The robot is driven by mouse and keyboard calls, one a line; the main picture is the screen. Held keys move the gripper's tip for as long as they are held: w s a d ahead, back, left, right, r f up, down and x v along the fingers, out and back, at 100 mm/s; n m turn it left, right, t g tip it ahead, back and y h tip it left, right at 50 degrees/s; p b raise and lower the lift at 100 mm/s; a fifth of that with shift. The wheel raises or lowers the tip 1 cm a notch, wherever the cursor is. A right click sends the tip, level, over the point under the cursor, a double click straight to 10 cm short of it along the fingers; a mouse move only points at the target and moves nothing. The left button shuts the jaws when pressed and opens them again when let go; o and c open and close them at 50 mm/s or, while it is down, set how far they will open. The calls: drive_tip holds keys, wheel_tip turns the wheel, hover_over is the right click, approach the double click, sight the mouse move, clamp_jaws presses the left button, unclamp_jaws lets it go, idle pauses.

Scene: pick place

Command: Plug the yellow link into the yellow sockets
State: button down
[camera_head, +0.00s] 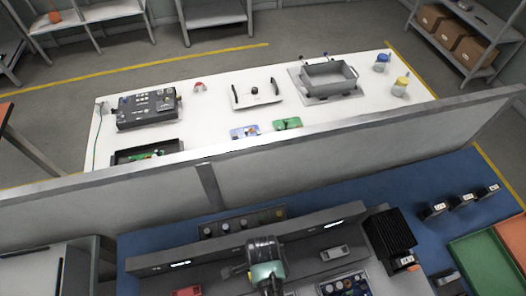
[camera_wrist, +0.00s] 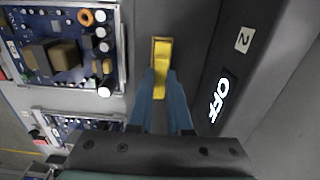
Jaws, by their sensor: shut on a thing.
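In the wrist view a yellow link (camera_wrist: 161,54) lies between the tips of my gripper's blue fingers (camera_wrist: 161,78). My gripper is shut on it, and the link points away from the palm. Beyond it is a plain grey surface; I cannot tell whether the link touches it. In the head view my arm's wrist hides the fingers and the link. A dark strip with several round sockets (camera_head: 243,223) stands behind my wrist; their colours are too small to tell surely, so I cannot pick out the yellow sockets.
In the head view a black finned block (camera_head: 389,235) stands right of my wrist. Green and orange trays (camera_head: 478,262) lie further right.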

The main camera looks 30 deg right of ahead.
drive_tip(key=shift+f, duration=0.35)
idle(0.4)
drive_tip(key=shift+c, duration=0.6)
unclamp_jaws()
drive_tip(key=shift+r+p, duration=3.45)
drive_tip(key=shift+r, duration=0.05)
